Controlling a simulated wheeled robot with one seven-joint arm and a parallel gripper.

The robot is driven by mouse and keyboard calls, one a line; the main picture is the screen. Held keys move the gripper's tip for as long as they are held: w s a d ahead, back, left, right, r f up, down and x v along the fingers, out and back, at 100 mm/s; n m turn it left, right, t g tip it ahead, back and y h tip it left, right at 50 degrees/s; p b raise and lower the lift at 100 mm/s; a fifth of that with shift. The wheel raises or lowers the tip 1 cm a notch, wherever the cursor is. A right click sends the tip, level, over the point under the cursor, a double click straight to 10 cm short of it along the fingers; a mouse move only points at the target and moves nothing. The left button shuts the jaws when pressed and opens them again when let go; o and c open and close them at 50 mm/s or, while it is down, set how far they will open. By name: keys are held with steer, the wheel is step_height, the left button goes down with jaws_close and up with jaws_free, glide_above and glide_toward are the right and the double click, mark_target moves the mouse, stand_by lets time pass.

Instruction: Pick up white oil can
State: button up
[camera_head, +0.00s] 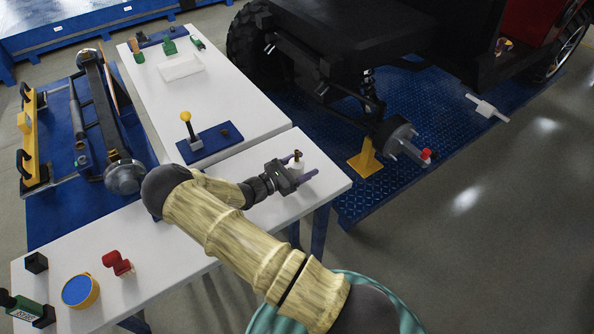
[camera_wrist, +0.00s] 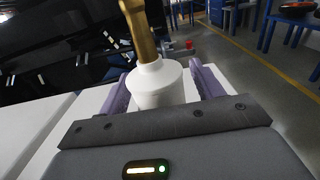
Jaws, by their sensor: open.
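The white oil can (camera_head: 297,168) has a white body and a brass-coloured spout. It stands upright on the white table near its right end. My gripper (camera_head: 301,167) is open, with its purple fingers on either side of the can. In the wrist view the can's white body (camera_wrist: 157,84) sits between the fingers of my gripper (camera_wrist: 158,88), and the spout rises out of the top of the picture. I cannot tell whether either finger touches the can. The can's lower part is hidden by the gripper's body in the wrist view.
A blue base with a yellow-knobbed lever (camera_head: 190,128) stands left of my gripper. A red-topped item (camera_head: 117,262) and a yellow-and-blue round tin (camera_head: 80,290) are at the front left. The table's right edge (camera_head: 350,184) is close to the can. A vehicle wheel hub (camera_head: 396,136) lies beyond.

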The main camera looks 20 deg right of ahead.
mark_target(302, 160)
stand_by(0.4)
steer(key=shift+w+a, duration=0.1)
steer(key=c, duration=1.3)
steer(key=shift+o, duration=0.2)
step_height(302, 160, up, 10)
steer(key=shift+b, duration=0.3)
